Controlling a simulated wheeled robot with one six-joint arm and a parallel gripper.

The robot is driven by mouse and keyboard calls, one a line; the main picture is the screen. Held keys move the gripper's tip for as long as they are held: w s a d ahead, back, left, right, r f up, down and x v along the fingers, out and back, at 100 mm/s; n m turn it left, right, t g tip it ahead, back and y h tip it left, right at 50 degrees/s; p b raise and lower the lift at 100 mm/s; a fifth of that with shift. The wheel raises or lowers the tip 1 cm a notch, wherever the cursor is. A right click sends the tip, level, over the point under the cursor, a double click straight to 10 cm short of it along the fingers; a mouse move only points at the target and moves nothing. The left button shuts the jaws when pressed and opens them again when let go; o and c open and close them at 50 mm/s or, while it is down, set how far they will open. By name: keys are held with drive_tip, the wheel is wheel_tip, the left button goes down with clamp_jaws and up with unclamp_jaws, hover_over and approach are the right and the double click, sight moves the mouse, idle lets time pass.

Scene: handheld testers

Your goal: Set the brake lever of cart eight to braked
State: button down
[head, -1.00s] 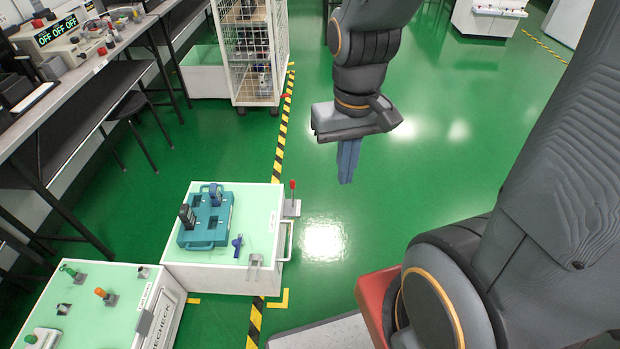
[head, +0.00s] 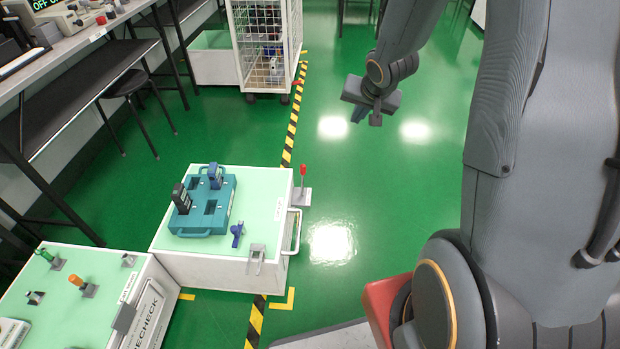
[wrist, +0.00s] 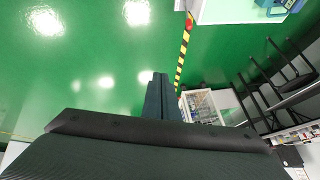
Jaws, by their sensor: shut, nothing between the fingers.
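A white cart (head: 215,258) with a pale green top stands left of centre in the head view; I cannot read a cart number on it. A lever with a red knob (head: 303,169) stands upright on a small grey plate at the cart's right side. The red knob also shows near the top of the wrist view (wrist: 189,22), beside the cart's edge. My gripper (head: 358,115) is shut and empty. It hangs over the open floor, beyond and to the right of the lever, clear of it. Its closed fingers (wrist: 158,95) point over bare floor in the wrist view.
A teal tray (head: 222,215) with handheld testers lies on the cart, near a blue clamp-like tool (head: 237,233). A second cart (head: 150,318) stands front left. A wire cage trolley (head: 268,45) and a bench with a stool (head: 125,84) are behind. The green floor at right is clear.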

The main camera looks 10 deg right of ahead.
drive_tip(key=w+d+f+m+t+y+b, duration=0.1)
drive_tip(key=w+f+m+t+y+b, duration=0.1)
drive_tip(key=w+f+b, duration=0.65)
drive_tip(key=w+d+f+m+t+y+b, duration=0.1)
drive_tip(key=w+f+m+t+y+b, duration=0.25)
drive_tip(key=f, duration=0.75)
wheel_tip(320, 180, down, 14)
drive_tip(key=w+a+m+g+y+b, duration=0.1)
drive_tip(key=m+y+b, duration=0.1)
drive_tip(key=y+b, duration=0.4)
drive_tip(key=b, duration=0.5)
drive_tip(key=shift+a+f, duration=0.25)
drive_tip(key=shift+a, duration=0.15)
drive_tip(key=shift+w+a, duration=0.1)
drive_tip(key=b+x, duration=0.5)
drive_tip(key=x, duration=0.5)
drive_tip(key=shift+s+a+r+b, duration=0.25)
drive_tip(key=shift+s+a+b, duration=0.1)
drive_tip(key=shift+s, duration=0.25)
drive_tip(key=shift+s+a+r+b, duration=0.2)
drive_tip(key=shift+s+r+b, duration=0.15)
drive_tip(key=shift+s, duration=0.25)
drive_tip(key=shift+s+a+r+b, duration=0.2)
drive_tip(key=shift+s+a+b, duration=0.15)
drive_tip(key=shift+s, duration=0.2)
